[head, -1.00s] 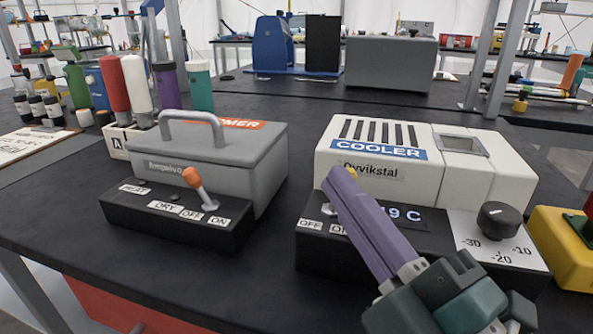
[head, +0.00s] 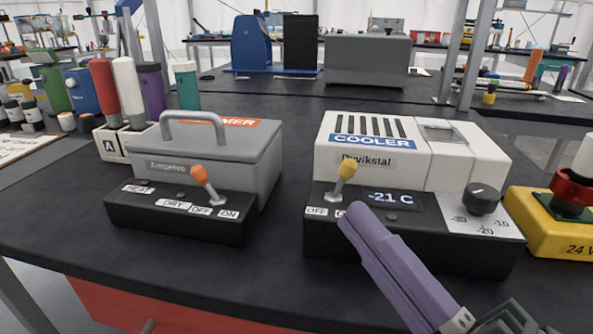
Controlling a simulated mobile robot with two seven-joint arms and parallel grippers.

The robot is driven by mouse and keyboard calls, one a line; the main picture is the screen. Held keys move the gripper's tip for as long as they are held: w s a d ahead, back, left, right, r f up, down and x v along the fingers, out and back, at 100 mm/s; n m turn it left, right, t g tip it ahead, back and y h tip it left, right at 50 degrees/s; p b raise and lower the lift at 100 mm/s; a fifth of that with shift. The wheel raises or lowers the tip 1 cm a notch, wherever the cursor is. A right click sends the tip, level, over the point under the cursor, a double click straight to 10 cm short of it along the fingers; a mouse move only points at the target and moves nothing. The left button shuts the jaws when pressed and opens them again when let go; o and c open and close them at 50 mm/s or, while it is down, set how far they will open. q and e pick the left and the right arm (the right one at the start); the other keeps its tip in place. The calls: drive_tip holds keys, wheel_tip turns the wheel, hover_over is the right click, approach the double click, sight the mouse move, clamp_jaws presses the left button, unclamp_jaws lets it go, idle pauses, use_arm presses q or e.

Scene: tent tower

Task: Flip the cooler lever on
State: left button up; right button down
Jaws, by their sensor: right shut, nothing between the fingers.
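The white cooler (head: 365,160) stands on a black base (head: 400,240) at the right of the near bench. Its lever (head: 346,178), grey with a yellow knob, leans slightly to the right. An OFF label (head: 316,211) is below it, and the label to its right is partly hidden by my gripper. The display (head: 389,197) reads -21 C. My right gripper (head: 352,214), with purple fingers, is shut and empty. Its tips are just below the lever in the picture and appear apart from it. My left gripper is not in view.
The grey box with an orange sign (head: 225,150) and its orange-knobbed lever (head: 205,183) stand left of the cooler. A black dial (head: 481,198) is at the base's right. A yellow box with a red knob (head: 560,225) is beyond it. Bare bench lies between the two devices.

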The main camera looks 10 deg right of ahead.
drive_tip(key=v, duration=0.3)
drive_tip(key=shift+s, duration=0.1)
drive_tip(key=shift+a+r, duration=0.1)
drive_tip(key=shift+r, duration=0.05)
